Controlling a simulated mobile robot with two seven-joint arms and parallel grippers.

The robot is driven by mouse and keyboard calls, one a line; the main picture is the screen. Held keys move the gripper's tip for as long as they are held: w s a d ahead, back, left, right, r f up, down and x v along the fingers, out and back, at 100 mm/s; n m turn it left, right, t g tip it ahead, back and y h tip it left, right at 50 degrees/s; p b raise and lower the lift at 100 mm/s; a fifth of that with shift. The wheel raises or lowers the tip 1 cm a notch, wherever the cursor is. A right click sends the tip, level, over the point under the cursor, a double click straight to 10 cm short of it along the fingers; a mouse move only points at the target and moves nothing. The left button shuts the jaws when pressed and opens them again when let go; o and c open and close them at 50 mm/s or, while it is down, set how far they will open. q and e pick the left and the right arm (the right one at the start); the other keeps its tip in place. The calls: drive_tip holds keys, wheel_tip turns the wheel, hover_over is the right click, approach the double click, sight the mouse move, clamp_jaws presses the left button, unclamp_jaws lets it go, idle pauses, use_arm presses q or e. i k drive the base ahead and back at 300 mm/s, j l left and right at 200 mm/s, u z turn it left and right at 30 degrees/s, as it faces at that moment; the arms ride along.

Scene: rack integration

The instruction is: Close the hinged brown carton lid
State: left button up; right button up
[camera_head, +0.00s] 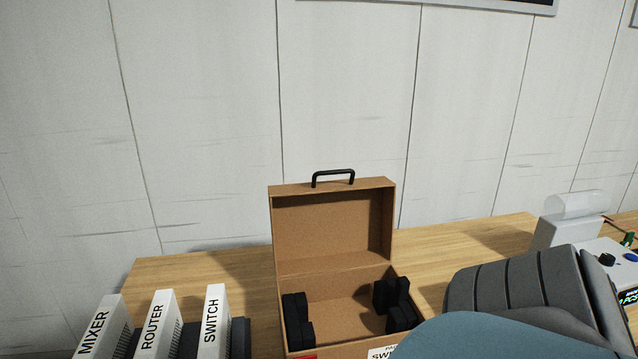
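The brown carton (279,309) stands on the wooden table with its front cut off by the lower picture edge. Its hinged lid (330,228) stands upright at the back, wide open, with a black handle (333,173) on its top edge. Black padding blocks (297,318) sit inside at the left and right, and the carton floor between them is bare. A grey and teal part of my arm fills the lower right, in front of the carton's right side. Neither of my grippers is in view.
White units labelled MIXER (101,327), ROUTER (157,322) and SWITCH (213,319) stand left of the carton. A white device (566,232) with knobs and a small display stands at the right. The wooden table (215,264) is clear behind the units, with a panelled wall beyond.

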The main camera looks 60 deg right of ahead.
sight(319, 226)
drive_tip(key=z, duration=1.95)
